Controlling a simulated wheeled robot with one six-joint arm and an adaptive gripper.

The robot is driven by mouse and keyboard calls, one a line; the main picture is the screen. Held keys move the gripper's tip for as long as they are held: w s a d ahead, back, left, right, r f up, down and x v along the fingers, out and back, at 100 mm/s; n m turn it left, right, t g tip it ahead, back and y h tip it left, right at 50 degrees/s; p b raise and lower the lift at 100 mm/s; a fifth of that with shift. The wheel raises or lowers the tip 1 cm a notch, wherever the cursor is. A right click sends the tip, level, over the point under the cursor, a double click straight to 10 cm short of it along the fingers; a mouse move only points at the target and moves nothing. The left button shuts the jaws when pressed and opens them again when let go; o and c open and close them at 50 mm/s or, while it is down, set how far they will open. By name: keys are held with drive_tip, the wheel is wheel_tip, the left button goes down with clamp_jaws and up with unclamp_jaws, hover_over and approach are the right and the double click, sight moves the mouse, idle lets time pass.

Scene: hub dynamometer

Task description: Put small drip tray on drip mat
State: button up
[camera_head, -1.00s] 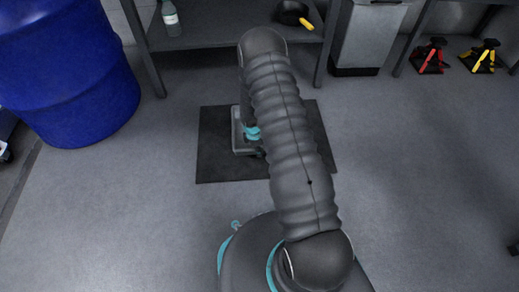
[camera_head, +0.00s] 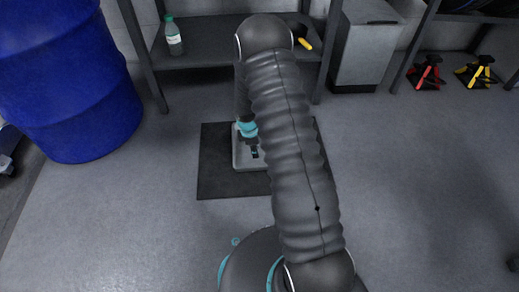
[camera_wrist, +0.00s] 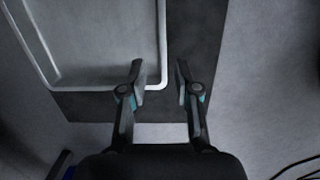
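The small drip tray (camera_head: 240,161), grey with a pale rim, lies on the dark drip mat (camera_head: 219,182) in the head view, partly hidden behind my arm. In the wrist view the tray (camera_wrist: 95,45) fills the upper left, with the mat (camera_wrist: 205,50) showing beside and below it. My gripper (camera_head: 254,153) is over the tray in the head view. In the wrist view my gripper (camera_wrist: 160,70) is open, its two fingers apart with nothing clamped between them. The tray's rim corner shows between the fingers, apart from both.
A blue drum (camera_head: 75,90) stands at the left. A shelf (camera_head: 195,54) behind the mat holds a bottle (camera_head: 174,37). A grey bin (camera_head: 365,50) and red (camera_head: 428,72) and yellow (camera_head: 478,72) jack stands are at the back right. The floor around the mat is clear.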

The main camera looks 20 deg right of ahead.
drive_tip(key=s+a+r+m+t, duration=0.1)
drive_tip(key=s+a+r+m, duration=0.15)
drive_tip(key=r, duration=1.25)
drive_tip(key=s+a+r+m+t, duration=0.1)
drive_tip(key=s+r+m, duration=0.3)
drive_tip(key=r, duration=1)
drive_tip(key=s+a+r+m+t, duration=0.1)
drive_tip(key=s+r+m, duration=0.1)
drive_tip(key=s+r, duration=0.2)
drive_tip(key=s+a+r+m+t+y, duration=0.1)
drive_tip(key=s+r+m, duration=0.2)
drive_tip(key=s, duration=0.8)
drive_tip(key=s+a+r+m+t, duration=0.1)
drive_tip(key=s+r+m, duration=0.2)
drive_tip(key=s+r, duration=0.4)
drive_tip(key=shift+s+a+r+t, duration=0.2)
drive_tip(key=shift+s+a+t, duration=0.1)
drive_tip(key=shift+s+a, duration=0.1)
wheel_tip(320, 180, up, 7)
drive_tip(key=p, duration=0.6)
drive_tip(key=shift+f, duration=0.2)
